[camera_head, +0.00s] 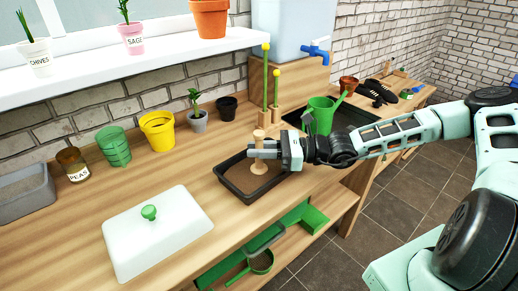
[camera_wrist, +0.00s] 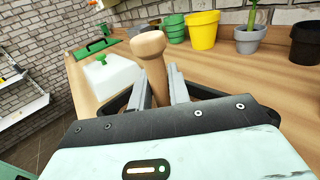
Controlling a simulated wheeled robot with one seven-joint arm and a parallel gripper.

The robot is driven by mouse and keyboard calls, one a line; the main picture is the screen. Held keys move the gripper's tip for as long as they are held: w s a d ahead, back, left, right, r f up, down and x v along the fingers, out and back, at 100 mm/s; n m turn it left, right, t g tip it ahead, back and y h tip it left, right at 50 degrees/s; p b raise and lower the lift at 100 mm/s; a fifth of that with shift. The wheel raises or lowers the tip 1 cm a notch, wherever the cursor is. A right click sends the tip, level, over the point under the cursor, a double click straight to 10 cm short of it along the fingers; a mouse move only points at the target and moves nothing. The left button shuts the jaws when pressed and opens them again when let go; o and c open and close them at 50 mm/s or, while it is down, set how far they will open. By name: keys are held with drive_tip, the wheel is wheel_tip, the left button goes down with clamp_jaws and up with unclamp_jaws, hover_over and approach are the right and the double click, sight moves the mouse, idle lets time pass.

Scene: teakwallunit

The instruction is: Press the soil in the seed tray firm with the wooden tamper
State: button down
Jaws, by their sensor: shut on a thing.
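The wooden tamper (camera_head: 259,146) is upright in my gripper (camera_head: 270,150), which is shut on its handle. Its round foot is over the brown soil in the black seed tray (camera_head: 224,181); I cannot tell whether it touches the soil. In the wrist view the tamper's knob (camera_wrist: 148,45) rises between the two fingers of my gripper (camera_wrist: 160,95). The tray's dark rim (camera_wrist: 118,105) shows partly behind the fingers there, and the soil is hidden.
A white lid with a green knob (camera_head: 165,235) lies at the front left of the bench. Pots, including a yellow one (camera_head: 157,131), line the wall. Bare bench lies left of the tray.

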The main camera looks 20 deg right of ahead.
drive_tip(key=shift+r+p, duration=1.1)
drive_tip(key=shift+p, duration=0.2)
drive_tip(key=shift+p, duration=0.45)
drive_tip(key=shift+f, duration=0.4)
drive_tip(key=shift+f+b, duration=0.35)
drive_tip(key=shift+f, duration=0.3)
